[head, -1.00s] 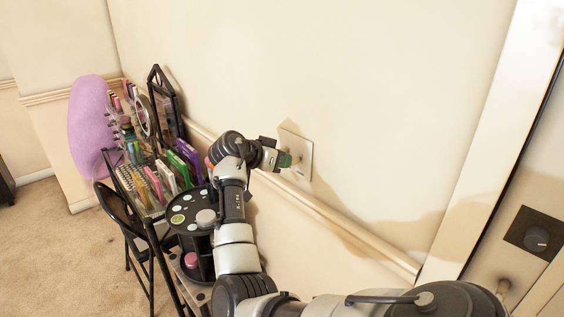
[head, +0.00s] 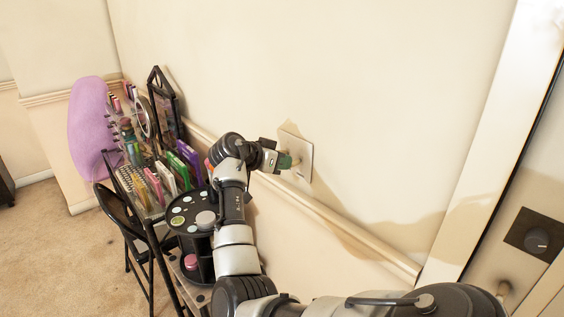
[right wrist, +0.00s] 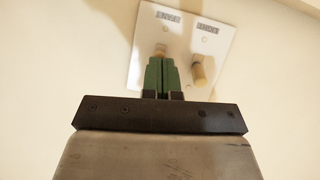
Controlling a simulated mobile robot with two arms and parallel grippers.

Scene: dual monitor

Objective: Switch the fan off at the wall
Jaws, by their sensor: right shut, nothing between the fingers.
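A white wall plate (head: 303,152) is on the wall at the middle of the head view. The left toggle (right wrist: 161,49) is partly hidden behind my fingertips; the right toggle (right wrist: 201,72) is in plain view. My right gripper (head: 287,160) is shut and empty, close to the plate. Its green fingertips (right wrist: 162,63) are in line with the left toggle; I cannot tell whether they touch it. My left gripper is not in view.
A vanity table (head: 147,206) with bottles, a mirror and a black tiered organizer (head: 183,212) stands left of my arm. A chair rail (head: 340,229) runs below the plate. A dark panel with a dial (head: 536,239) is at right.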

